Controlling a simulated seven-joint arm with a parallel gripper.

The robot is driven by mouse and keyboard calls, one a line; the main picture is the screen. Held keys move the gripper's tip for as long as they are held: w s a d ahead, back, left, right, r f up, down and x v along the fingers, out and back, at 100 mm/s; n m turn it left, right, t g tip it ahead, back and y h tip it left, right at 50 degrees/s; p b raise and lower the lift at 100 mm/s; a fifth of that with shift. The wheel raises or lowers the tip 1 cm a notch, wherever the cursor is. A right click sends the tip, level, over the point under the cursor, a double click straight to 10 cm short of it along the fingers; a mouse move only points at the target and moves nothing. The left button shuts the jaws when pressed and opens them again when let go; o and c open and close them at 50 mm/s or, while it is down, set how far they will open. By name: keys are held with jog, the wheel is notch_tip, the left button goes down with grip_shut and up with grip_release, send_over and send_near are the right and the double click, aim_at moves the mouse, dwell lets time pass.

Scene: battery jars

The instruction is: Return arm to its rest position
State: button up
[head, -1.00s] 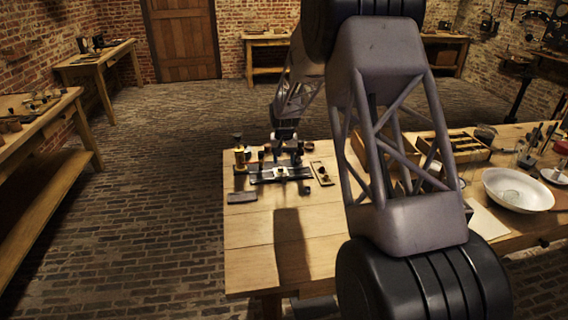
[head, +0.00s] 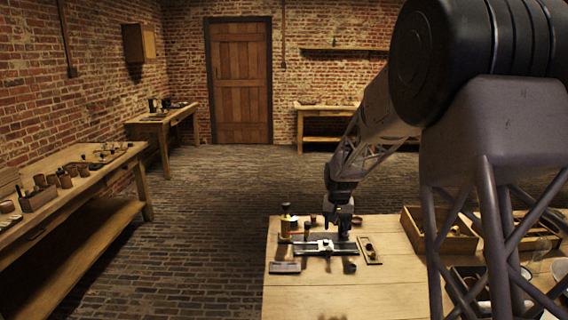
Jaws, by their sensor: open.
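My arm comes in from the right side of the head view and reaches away over the workbench (head: 345,298). My gripper (head: 343,236) points down at the far end of the bench. It is small and dark here, with its jaws apart. It is over or just beside a dark metal fixture with a pale part (head: 318,247). I see nothing held in it, and I cannot tell whether it touches the fixture. Small jars or posts (head: 286,222) stand at the fixture's left.
A small tray (head: 370,250) lies right of the fixture. A wooden box (head: 440,235) stands beyond it, partly behind my arm. A dark flat block (head: 285,267) lies at the bench's left edge. A side table (head: 75,205) stands at left. The brick floor (head: 215,210) between is clear.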

jog(key=s+r+t, duration=0.1)
jog(key=s+r, duration=0.6)
jog(key=s, duration=0.5)
jog(key=s+r, duration=0.7)
jog(key=s, duration=0.5)
jog(key=s+n+t, duration=0.1)
jog(key=s, duration=2.6)
jog(key=shift+s+d+f+n, duration=0.2)
jog(key=shift+d+f+n, duration=0.15)
jog(key=shift+f+n, duration=0.1)
